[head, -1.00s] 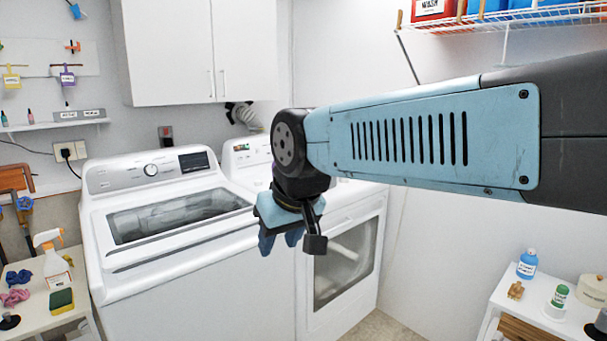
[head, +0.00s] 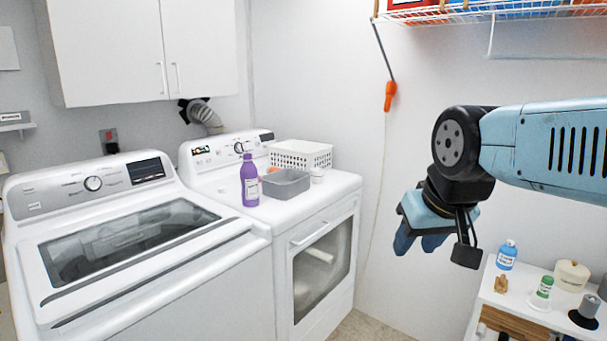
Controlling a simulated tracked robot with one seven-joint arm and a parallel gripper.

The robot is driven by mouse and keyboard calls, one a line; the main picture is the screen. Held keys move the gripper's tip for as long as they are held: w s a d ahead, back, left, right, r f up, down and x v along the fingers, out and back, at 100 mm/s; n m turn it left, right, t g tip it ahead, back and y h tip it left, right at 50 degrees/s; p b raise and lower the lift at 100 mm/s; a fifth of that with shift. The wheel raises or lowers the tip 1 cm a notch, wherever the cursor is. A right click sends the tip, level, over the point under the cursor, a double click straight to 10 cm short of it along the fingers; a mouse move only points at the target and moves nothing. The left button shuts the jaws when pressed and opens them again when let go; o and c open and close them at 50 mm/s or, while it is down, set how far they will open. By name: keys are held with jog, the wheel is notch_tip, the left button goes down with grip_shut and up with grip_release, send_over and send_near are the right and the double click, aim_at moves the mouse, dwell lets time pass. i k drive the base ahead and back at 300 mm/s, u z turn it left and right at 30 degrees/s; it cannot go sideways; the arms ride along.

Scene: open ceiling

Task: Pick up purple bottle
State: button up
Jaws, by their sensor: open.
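The purple bottle (head: 250,181) stands upright on the front-left part of the dryer top (head: 262,212), with a white label and a purple cap. My gripper (head: 420,243) hangs in the air to the right of the dryer, fingers pointing down. It is open and empty, well apart from the bottle. Nothing hides the bottle in the head view.
A grey bin (head: 287,184) stands right beside the bottle, with a white basket (head: 301,154) behind it. The washer (head: 130,250) is at left. A white shelf unit (head: 527,312) with a blue bottle (head: 507,255) is at lower right. A wire rack (head: 480,14) hangs above.

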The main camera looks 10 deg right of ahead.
aim_at(248, 173)
jog(key=u, duration=0.6)
jog(key=i, duration=0.15)
jog(key=z, duration=1.8)
jog(key=k, duration=0.4)
jog(key=u, duration=0.7)
jog(key=k, duration=0.8)
jog(key=u, duration=1.25)
jog(key=i, duration=1.3)
jog(key=z, duration=0.75)
